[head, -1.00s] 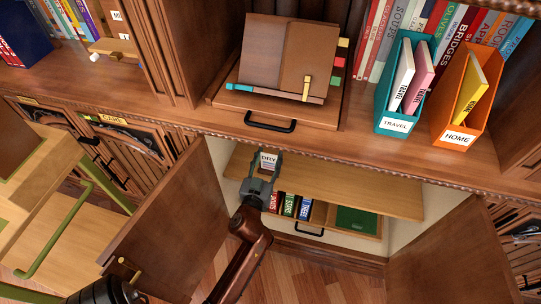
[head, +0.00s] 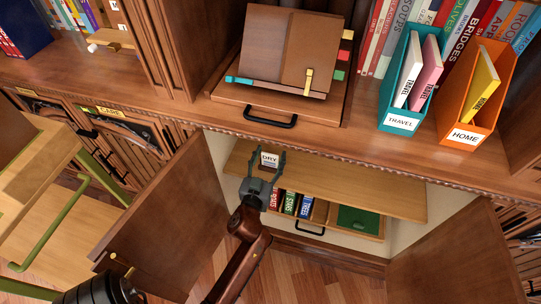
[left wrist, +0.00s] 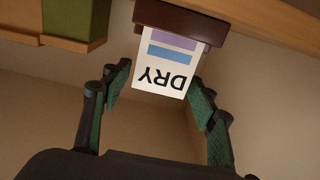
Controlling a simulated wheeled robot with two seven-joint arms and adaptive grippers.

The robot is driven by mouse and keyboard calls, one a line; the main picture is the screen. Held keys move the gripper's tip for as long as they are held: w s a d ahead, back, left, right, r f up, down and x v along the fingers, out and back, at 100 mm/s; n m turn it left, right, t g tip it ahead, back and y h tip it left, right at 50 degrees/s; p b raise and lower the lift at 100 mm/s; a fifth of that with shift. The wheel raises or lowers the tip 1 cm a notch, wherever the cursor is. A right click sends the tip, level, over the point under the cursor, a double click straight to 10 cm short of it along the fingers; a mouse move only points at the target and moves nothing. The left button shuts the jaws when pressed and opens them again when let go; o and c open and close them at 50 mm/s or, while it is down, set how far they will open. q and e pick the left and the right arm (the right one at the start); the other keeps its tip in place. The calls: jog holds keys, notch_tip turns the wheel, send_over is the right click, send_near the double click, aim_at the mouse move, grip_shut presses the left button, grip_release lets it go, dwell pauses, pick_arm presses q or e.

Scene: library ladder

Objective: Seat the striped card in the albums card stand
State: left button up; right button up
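A white card (head: 269,159) marked DRY stands on the cupboard's upper shelf. In the left wrist view the card (left wrist: 165,65) appears upside down, with a purple and a blue stripe, against a dark brown holder (left wrist: 199,25). My left gripper (head: 268,154) is open, with one finger on each side of the card in the head view. In the left wrist view the gripper (left wrist: 163,80) shows space between its pads and the card's edges; contact is not visible. I cannot pick out a stand marked albums. My right gripper is not in view.
The open cupboard doors (head: 165,225) (head: 455,255) flank the shelf (head: 360,188). Below it are several coloured books (head: 290,203) and a green panel (head: 358,220). Above are a brown album (head: 292,48), a teal file (head: 400,118) and an orange file (head: 462,133). A wooden cart (head: 45,215) stands left.

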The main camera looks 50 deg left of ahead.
pick_arm(q)
jog(key=shift+o, duration=0.7)
notch_tip(320, 180, up, 10)
dwell(0.4)
